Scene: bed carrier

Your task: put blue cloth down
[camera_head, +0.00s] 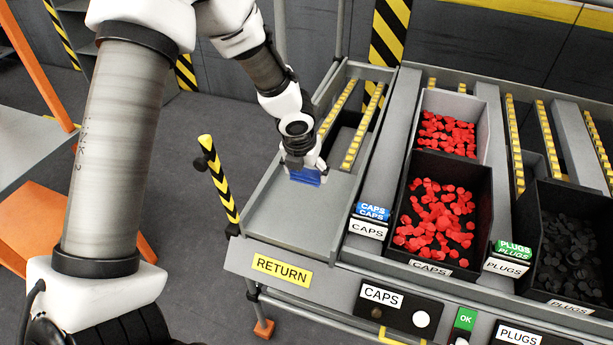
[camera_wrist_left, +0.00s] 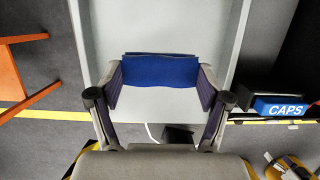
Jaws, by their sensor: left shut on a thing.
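The blue cloth (camera_head: 306,176) is at my left gripper (camera_head: 304,168) in the head view, over the grey surface of the return lane (camera_head: 290,215). In the left wrist view the cloth (camera_wrist_left: 160,70) is a flat, folded blue piece spanning between the two fingers of the left gripper (camera_wrist_left: 160,88). The fingers are shut on its two side edges. The grey lane surface (camera_wrist_left: 160,108) shows beneath and around it. I cannot tell whether the cloth touches the surface. My right gripper is not in view.
Right of the lane stand a bin of red caps (camera_head: 436,222), another red-cap bin (camera_head: 447,135) behind it, and a bin of dark plugs (camera_head: 567,245). A yellow-black striped post (camera_head: 219,180) rises at the lane's left. The lane's front part is bare.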

